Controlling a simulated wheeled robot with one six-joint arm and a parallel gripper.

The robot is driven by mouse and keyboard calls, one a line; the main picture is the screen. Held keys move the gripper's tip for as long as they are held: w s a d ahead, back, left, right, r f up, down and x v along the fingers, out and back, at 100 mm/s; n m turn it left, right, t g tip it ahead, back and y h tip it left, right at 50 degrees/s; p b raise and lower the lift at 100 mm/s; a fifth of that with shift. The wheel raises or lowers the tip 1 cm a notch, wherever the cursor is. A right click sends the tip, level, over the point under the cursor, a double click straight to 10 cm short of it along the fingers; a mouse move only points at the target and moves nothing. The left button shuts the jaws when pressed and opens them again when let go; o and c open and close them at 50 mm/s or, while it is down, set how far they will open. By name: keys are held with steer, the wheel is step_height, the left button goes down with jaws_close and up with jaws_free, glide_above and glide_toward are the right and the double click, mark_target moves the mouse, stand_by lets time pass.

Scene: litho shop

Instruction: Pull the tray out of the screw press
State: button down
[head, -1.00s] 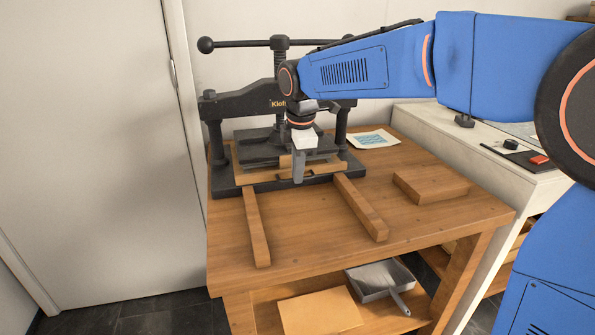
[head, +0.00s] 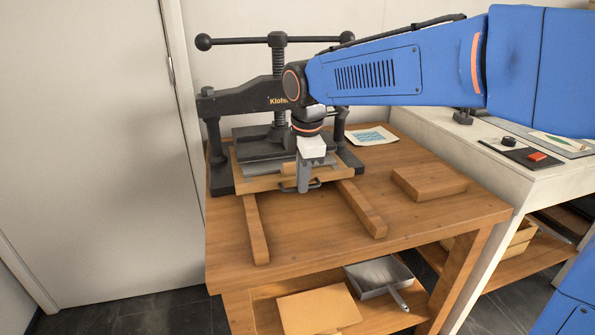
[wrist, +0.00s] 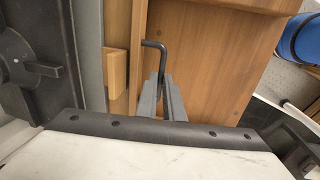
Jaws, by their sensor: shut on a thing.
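The black screw press (head: 279,98) stands at the back of the wooden table. A wooden tray (head: 262,184) lies under its platen, its front part sticking out over the near ends of the press base. A dark bar handle (head: 312,184) is on the tray's front edge. My gripper (head: 304,187) points down at the tray front and is shut on the handle. In the wrist view the handle (wrist: 154,44) runs in between the fingers (wrist: 168,100). The tray's rear part is hidden under the platen.
Two wooden rails (head: 256,230) and (head: 362,209) run forward from the press on the table (head: 310,240). A wooden block (head: 428,183) lies at right, and a print (head: 371,136) lies behind it. A shelf below holds a dustpan (head: 380,275) and a board (head: 318,311).

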steer(key=s+d, duration=0.2)
steer(key=s, duration=0.7)
steer(key=s+d, duration=0.3)
steer(key=s, duration=0.7)
steer(key=shift+s+d, duration=0.25)
steer(key=shift+d, duration=0.05)
steer(key=c, duration=1.9)
jaws_free()
steer(key=s+r, duration=0.3)
steer(key=r, duration=1.4)
steer(key=shift+d, duration=0.4)
steer(key=shift+r, duration=0.1)
steer(key=s+d+f+m+t, duration=0.2)
steer(key=d+f+m, duration=1.9)
steer(key=f, duration=0.4)
steer(key=shift+s+d+f+t+h, duration=0.25)
steer(key=shift+s+d+t+h, duration=0.05)
steer(key=shift+s+t, duration=0.1)
